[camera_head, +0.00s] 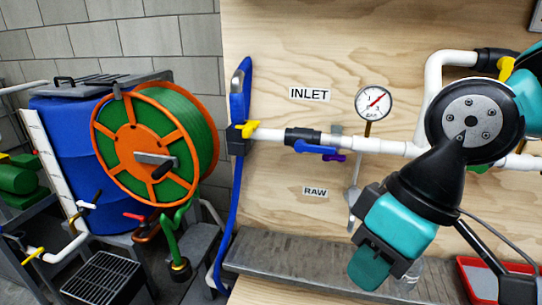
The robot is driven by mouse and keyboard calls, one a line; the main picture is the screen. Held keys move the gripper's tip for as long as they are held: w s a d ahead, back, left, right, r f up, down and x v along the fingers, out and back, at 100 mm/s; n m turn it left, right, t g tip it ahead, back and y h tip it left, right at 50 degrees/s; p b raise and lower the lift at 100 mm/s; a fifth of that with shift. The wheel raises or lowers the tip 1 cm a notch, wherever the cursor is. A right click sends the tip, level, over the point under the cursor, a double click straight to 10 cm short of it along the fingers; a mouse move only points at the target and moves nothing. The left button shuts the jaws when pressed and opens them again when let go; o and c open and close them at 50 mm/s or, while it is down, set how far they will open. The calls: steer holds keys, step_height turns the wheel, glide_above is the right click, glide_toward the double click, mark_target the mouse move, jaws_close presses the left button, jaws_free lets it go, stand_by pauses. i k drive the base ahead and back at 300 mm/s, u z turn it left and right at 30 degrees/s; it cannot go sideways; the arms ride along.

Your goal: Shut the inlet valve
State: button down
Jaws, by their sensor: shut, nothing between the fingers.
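The INLET label (309,94) is on the plywood wall. Below it, a valve with a black body (302,136) sits in the white pipe (273,134). Its blue lever (316,149) lies roughly along the pipe, slightly tilted. A small yellow handle (250,129) is at the pipe's left end, by the blue hose. My gripper (357,168) appears as slim grey fingers, closed together, below the pipe and to the right of the blue lever. It is apart from the lever in the picture. My teal and black wrist partly hides its base.
A gauge (373,102) stands above the pipe. The RAW label (315,191) is lower. A grey ledge (290,258) runs below, with a red tray (482,283) at right. A hose reel (155,143) is at left.

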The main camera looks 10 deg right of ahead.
mark_target(300, 147)
steer(key=u, duration=0.05)
steer(key=k, duration=1.3)
steer(key=u, duration=0.65)
steer(key=i, duration=0.55)
steer(key=u, duration=0.65)
steer(key=i, duration=0.75)
steer(key=z, duration=0.85)
steer(key=i, duration=0.65)
steer(key=z, duration=0.75)
